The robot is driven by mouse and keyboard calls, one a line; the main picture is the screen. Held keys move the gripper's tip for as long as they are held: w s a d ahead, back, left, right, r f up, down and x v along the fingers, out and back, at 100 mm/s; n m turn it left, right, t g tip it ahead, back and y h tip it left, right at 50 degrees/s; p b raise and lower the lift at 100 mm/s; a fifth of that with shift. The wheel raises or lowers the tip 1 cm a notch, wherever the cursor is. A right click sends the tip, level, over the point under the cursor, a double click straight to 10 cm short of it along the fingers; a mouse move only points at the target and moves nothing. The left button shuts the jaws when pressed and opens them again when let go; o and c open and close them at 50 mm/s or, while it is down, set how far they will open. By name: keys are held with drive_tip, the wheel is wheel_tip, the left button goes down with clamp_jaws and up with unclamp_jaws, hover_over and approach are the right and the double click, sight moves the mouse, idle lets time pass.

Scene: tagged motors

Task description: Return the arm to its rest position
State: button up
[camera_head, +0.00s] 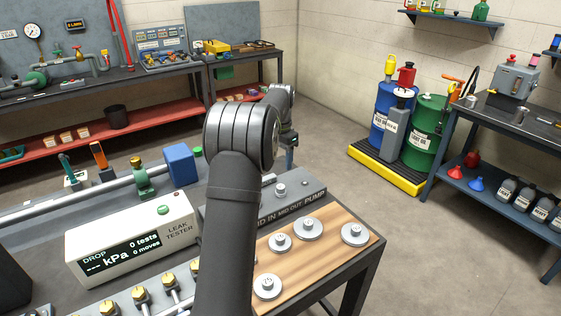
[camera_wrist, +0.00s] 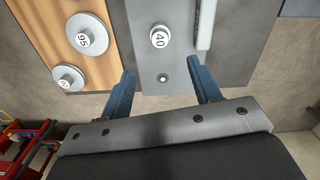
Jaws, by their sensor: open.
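My arm rises through the middle of the head view and bends toward the back. My gripper (camera_head: 290,140) is small there and partly hidden by my own arm link. In the wrist view, my gripper (camera_wrist: 163,77) has its two blue fingers apart, with nothing between them. Beyond the fingers is a grey plate (camera_wrist: 175,55) bearing a round piece tagged 40 (camera_wrist: 160,36) and a small bright stud. A disc tagged 95 (camera_wrist: 86,41) and another disc (camera_wrist: 68,78) lie on a wooden board (camera_wrist: 45,35) to the left.
The wooden board (camera_head: 325,258) holds several metal discs at the bench's right end. A white leak tester (camera_head: 135,238) reads 0 tests and 0 moves. Behind it are a green valve (camera_head: 141,180) and a blue block (camera_head: 181,165). Open floor (camera_head: 325,160) lies right of my arm.

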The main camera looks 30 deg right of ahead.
sight(280, 186)
wheel_tip(280, 186, down, 12)
drive_tip(key=shift+f, duration=0.25)
drive_tip(key=shift+r, duration=2.15)
